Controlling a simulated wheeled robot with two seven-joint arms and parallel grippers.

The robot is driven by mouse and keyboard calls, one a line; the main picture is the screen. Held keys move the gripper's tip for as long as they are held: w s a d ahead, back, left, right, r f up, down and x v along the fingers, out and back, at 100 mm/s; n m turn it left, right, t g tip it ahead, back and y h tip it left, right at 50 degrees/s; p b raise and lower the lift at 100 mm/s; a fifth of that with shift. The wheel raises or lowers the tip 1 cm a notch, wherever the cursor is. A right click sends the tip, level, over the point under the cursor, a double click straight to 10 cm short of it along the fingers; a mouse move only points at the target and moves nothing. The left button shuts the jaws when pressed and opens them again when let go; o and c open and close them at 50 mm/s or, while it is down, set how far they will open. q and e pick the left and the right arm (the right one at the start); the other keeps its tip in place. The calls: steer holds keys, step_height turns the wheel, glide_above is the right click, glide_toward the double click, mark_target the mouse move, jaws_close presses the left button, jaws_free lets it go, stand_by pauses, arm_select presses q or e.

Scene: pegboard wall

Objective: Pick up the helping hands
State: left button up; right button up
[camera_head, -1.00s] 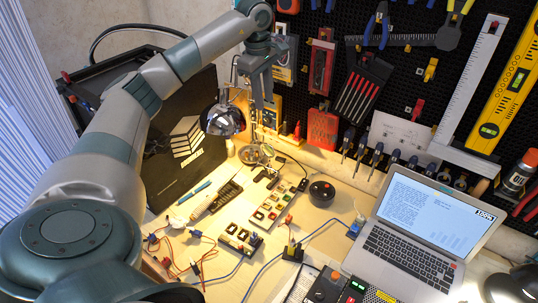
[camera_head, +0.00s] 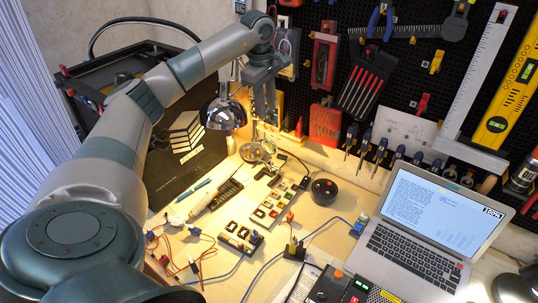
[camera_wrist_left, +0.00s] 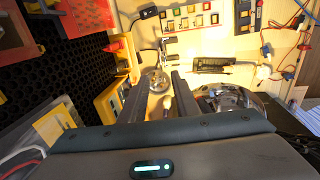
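The helping hands (camera_head: 258,152), a small metal stand with a round magnifying lens and clips, stands on the bench near the pegboard wall. In the left wrist view its lens (camera_wrist_left: 159,82) shows between my fingers, with its clips just beyond. My left gripper (camera_head: 265,118) points down above the helping hands, beside the chrome lamp. In the left wrist view the gripper (camera_wrist_left: 158,92) is open, with nothing seen gripped between its fingers. The lower part of the helping hands is hard to make out. My right gripper is not in view.
A chrome lamp shade (camera_head: 225,113) hangs close to the left of my gripper; it also shows in the wrist view (camera_wrist_left: 238,100). The tool-hung pegboard (camera_head: 420,75) is close behind. A black disc (camera_head: 324,191), electronics boards and a laptop (camera_head: 410,245) occupy the bench.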

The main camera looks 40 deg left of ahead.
arm_select(q)
steer(key=p, duration=0.2)
glide_above(270, 141)
step_height(270, 141, down, 8)
steer(key=shift+s+f, duration=0.25)
steer(key=shift+f, duration=0.6)
steer(key=shift+f+p, duration=0.1)
steer(key=shift+p, duration=0.2)
steer(key=f, duration=0.1)
steer(key=f+p, duration=0.1)
steer(key=f, duration=0.2)
steer(key=shift+w+f+p, duration=0.3)
steer(key=shift+w, duration=0.05)
steer(key=shift+f, duration=0.45)
jaws_close()
